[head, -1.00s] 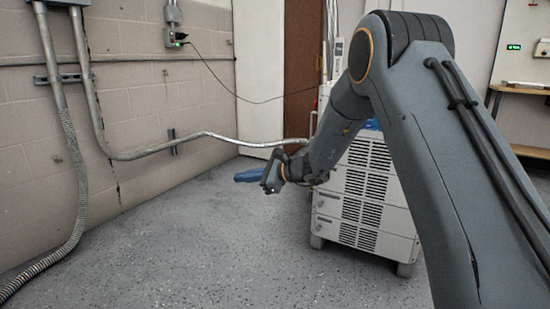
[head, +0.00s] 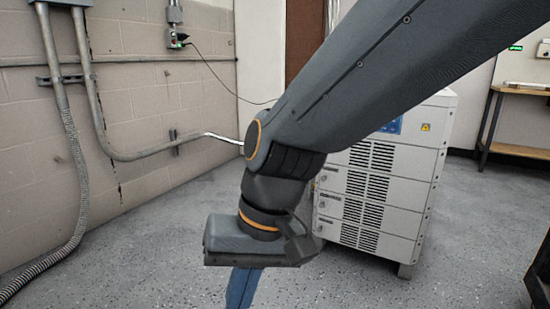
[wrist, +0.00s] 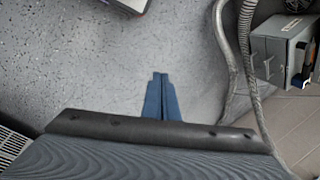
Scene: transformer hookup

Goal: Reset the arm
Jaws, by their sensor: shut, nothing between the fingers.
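My gripper (head: 240,288) hangs at the bottom middle of the head view, its blue fingers pointing down and cut off by the lower edge. In the wrist view my gripper (wrist: 160,78) shows its two blue fingers together over bare floor, shut with nothing between them. My arm crosses the head view from the upper right and bends down at the wrist. It hides part of the white cabinet (head: 412,190) behind it.
A conduit (head: 100,110) runs down the block wall at left, with a flexible hose (head: 75,190). A black cable hangs from a wall outlet (head: 178,40). A wooden bench (head: 520,150) stands at right. The wrist view shows a grey box (wrist: 282,48) at upper right. Grey floor (head: 150,260) is clear at left.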

